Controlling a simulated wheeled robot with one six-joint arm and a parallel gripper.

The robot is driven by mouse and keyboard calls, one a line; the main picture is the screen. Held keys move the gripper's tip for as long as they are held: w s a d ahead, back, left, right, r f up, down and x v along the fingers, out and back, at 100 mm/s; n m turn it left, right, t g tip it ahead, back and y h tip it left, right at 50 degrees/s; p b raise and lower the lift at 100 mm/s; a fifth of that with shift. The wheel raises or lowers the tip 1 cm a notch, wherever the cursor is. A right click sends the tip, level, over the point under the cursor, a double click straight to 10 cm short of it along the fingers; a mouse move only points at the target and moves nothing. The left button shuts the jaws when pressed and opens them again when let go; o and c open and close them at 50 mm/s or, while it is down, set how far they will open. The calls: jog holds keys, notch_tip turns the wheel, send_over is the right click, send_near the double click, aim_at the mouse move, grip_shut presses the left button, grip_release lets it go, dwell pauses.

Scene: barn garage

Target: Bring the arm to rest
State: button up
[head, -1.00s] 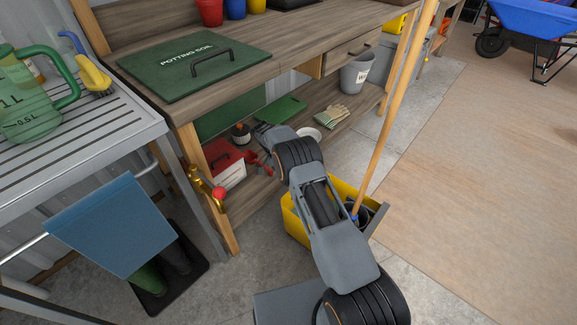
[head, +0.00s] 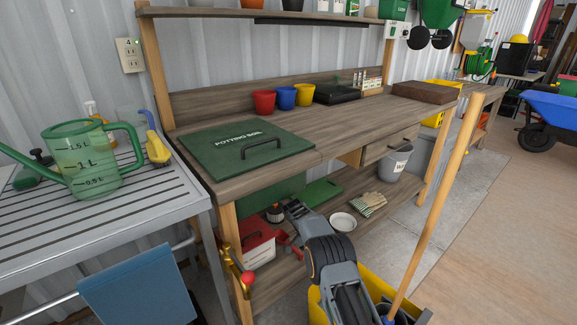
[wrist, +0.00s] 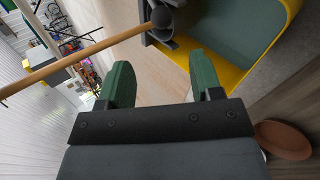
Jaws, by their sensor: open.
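My arm (head: 342,275) rises from the bottom of the head view and reaches toward the lower shelf of the potting bench. Its far end shows small in front of that shelf, and the fingertips are not clear there. In the wrist view my gripper (wrist: 162,78) has two green fingers standing well apart, with nothing between them. The gripper is open and empty. The yellow mop bucket (wrist: 290,22) is beyond the right finger, and the wooden mop handle (wrist: 75,57) crosses the upper left.
The potting bench (head: 350,120) has a shelf below with a red and white box (head: 257,243), a white bowl (head: 342,221) and gloves (head: 368,203). The yellow bucket (head: 314,303) and mop handle (head: 435,205) stand close to my arm. The floor at right (head: 500,240) is clear.

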notch_tip(320, 180, down, 4)
jog(key=s+n+y, duration=0.1)
jog(key=s+n, duration=0.1)
jog(key=n, duration=0.2)
jog(key=s+r+n+t+y+p, duration=0.1)
jog(key=s+r+t+p, duration=0.2)
jog(key=s+r+p, duration=0.5)
jog(key=s+r+n+t+y+p, duration=0.2)
jog(key=s+r+p, duration=0.6)
jog(key=r, duration=1.9)
jog(key=s+r+n+t+y+p, duration=0.1)
jog(key=s+r+t+p, duration=0.5)
jog(key=r+p, duration=0.6)
notch_tip(320, 180, up, 6)
jog(key=s+y, duration=0.1)
jog(key=s, duration=0.1)
jog(key=shift+s, duration=0.4)
